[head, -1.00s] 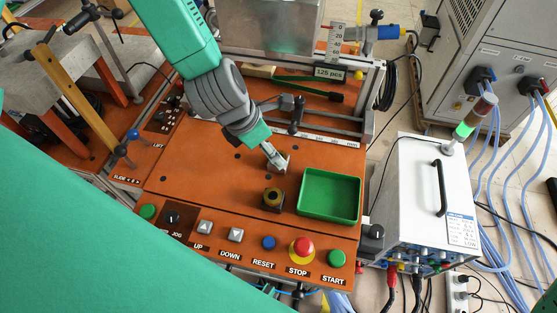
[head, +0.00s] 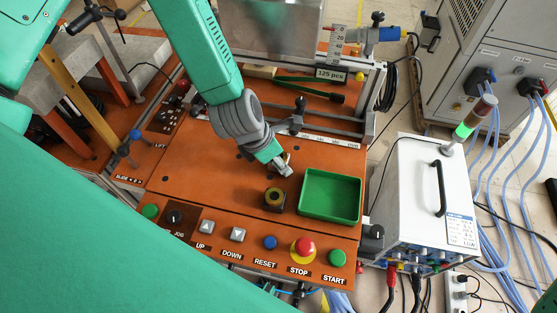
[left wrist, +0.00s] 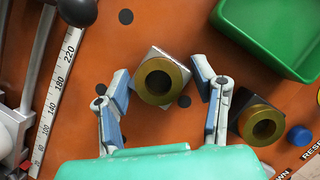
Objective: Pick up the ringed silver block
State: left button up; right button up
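The ringed silver block (left wrist: 181,62) lies on the orange panel, a silver square block topped by a brass ring. In the left wrist view it sits between the two open fingers of my left gripper (left wrist: 162,85), with a small gap showing on each side. In the head view my left gripper (head: 285,168) hides most of the block. A second, darker ringed block (left wrist: 238,104) stands just outside the right-hand finger. It also shows in the head view (head: 274,199), nearer the buttons. My right gripper is not in view.
A green tray (head: 330,197) lies right of the blocks. A row of push buttons, including the red stop button (head: 303,247), runs along the front edge. A metal rail with a scale (left wrist: 58,85) lies behind. The panel left of the gripper is clear.

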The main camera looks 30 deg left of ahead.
pick_arm(q)
jog(key=shift+c, duration=0.5)
jog(key=shift+d, duration=0.35)
jog(key=shift+w+d+r, duration=0.1)
jog(key=shift+r, duration=0.5)
jog(key=r, duration=0.7)
jog(key=shift+a+r, duration=0.25)
jog(key=shift+a, duration=0.05)
jog(key=shift+d+r, duration=0.15)
jog(key=shift+r, duration=0.4)
jog(key=shift+s+d+r, duration=0.1)
jog(key=shift+s, duration=0.1)
